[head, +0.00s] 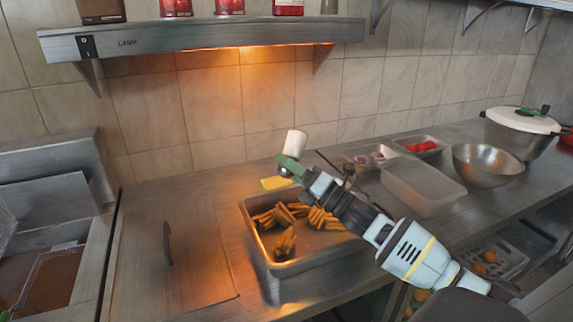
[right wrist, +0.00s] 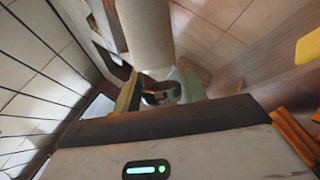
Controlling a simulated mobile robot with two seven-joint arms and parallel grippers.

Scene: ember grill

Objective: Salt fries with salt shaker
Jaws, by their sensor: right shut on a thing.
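My right gripper (head: 291,164) has green fingers and is shut on a white cylindrical salt shaker (head: 296,143). The shaker leans slightly and shows above the fingers, near the back edge of the metal fries tray (head: 286,270). In the right wrist view the white shaker (right wrist: 145,28) stands out beyond the green fingers (right wrist: 158,88), with a dark ring-like part between them. The fries (head: 284,243) lie in loose piles in the tray, below and in front of the gripper. My right arm hides the tray's right part. My left gripper is not in view.
A yellow block (head: 277,183) lies behind the tray. A heat lamp shelf (head: 200,38) hangs above. Food containers (head: 425,190), a metal bowl (head: 488,165) and a lidded pot (head: 518,130) stand at right. A fryer (head: 50,220) is at left.

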